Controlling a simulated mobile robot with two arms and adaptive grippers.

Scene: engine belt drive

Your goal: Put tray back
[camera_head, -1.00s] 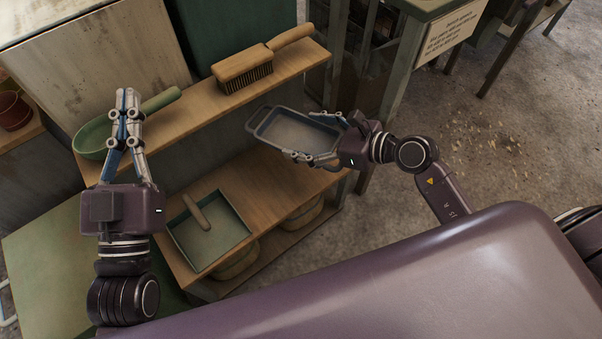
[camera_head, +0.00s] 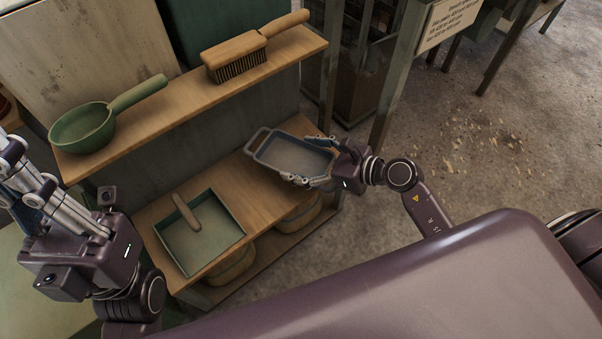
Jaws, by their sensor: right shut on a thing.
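A grey-blue rectangular tray (camera_head: 290,153) with a loop handle at its left end is at the right end of the lower wooden shelf (camera_head: 256,190). I cannot tell whether it rests on the board or hangs just above it. My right gripper (camera_head: 320,163) is shut on the tray's right end, and its fingers hide part of the rim. My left gripper (camera_head: 10,168) is at the left edge of the view, away from the tray. Its fingertips are partly cut off, so its opening is unclear.
A green dustpan-like tray (camera_head: 200,245) with a wooden handle lies left on the lower shelf. The upper shelf (camera_head: 185,108) holds a green pan (camera_head: 82,128) and a wooden brush (camera_head: 235,58). Round containers (camera_head: 300,214) stand below. A table leg (camera_head: 387,95) stands at right.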

